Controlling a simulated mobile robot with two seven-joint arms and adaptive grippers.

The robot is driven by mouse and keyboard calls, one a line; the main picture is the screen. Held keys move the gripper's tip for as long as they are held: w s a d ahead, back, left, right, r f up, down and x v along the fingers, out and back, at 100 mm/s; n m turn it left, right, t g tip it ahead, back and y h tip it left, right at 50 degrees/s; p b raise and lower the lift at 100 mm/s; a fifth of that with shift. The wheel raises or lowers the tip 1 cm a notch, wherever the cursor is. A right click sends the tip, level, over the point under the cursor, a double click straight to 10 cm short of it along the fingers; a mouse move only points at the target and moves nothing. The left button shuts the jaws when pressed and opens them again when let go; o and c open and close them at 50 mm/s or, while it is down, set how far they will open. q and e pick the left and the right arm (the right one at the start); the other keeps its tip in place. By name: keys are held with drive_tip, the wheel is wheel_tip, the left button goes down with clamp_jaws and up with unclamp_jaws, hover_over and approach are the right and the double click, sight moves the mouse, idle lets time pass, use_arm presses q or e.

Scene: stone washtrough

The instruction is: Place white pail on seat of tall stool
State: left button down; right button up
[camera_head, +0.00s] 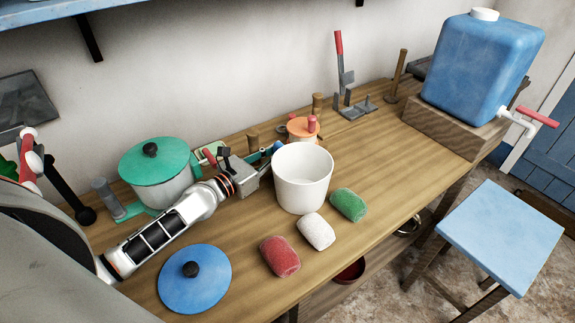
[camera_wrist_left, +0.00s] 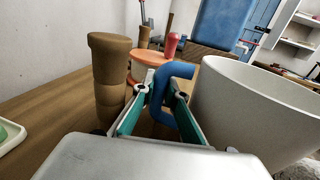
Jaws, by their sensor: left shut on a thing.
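The white pail (camera_head: 302,180) stands upright at the middle of the wooden bench. In the left wrist view the pail (camera_wrist_left: 262,112) fills the right side. Its blue handle (camera_wrist_left: 178,98) is on the side facing my left gripper. My left gripper (camera_head: 266,160) is at the pail's left side, and in the wrist view its green-padded fingers (camera_wrist_left: 160,103) are shut on the blue handle. The tall stool (camera_head: 503,236) has a bare light blue seat and stands on the floor at right, in front of the bench. My right gripper is not in view.
Red (camera_head: 279,257), white (camera_head: 316,232) and green (camera_head: 349,205) bundles lie in front of the pail. A blue lid (camera_head: 194,279) and a green-lidded pot (camera_head: 158,175) are at left. An orange-lidded pot (camera_head: 302,129) is behind the pail. A blue water tank (camera_head: 482,68) stands at the bench's right end.

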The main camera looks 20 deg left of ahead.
use_arm(q)
drive_tip(key=shift+r, duration=0.2)
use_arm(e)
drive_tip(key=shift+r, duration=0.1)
use_arm(q)
wheel_tip(320, 180, up, 9)
drive_tip(key=p, duration=0.7)
drive_tip(key=shift+p, duration=0.4)
wheel_tip(320, 180, up, 11)
drive_tip(key=s+d+f+m+h, duration=0.1)
drive_tip(key=s+d, duration=0.2)
drive_tip(key=s, duration=0.5)
drive_tip(key=s+d+f+m+g+h, duration=0.1)
drive_tip(key=s+d+f+h, duration=0.1)
drive_tip(key=s, duration=0.6)
drive_tip(key=shift+s+d+f, duration=0.25)
drive_tip(key=shift+s+d, duration=0.05)
drive_tip(key=shift+d, duration=0.35)
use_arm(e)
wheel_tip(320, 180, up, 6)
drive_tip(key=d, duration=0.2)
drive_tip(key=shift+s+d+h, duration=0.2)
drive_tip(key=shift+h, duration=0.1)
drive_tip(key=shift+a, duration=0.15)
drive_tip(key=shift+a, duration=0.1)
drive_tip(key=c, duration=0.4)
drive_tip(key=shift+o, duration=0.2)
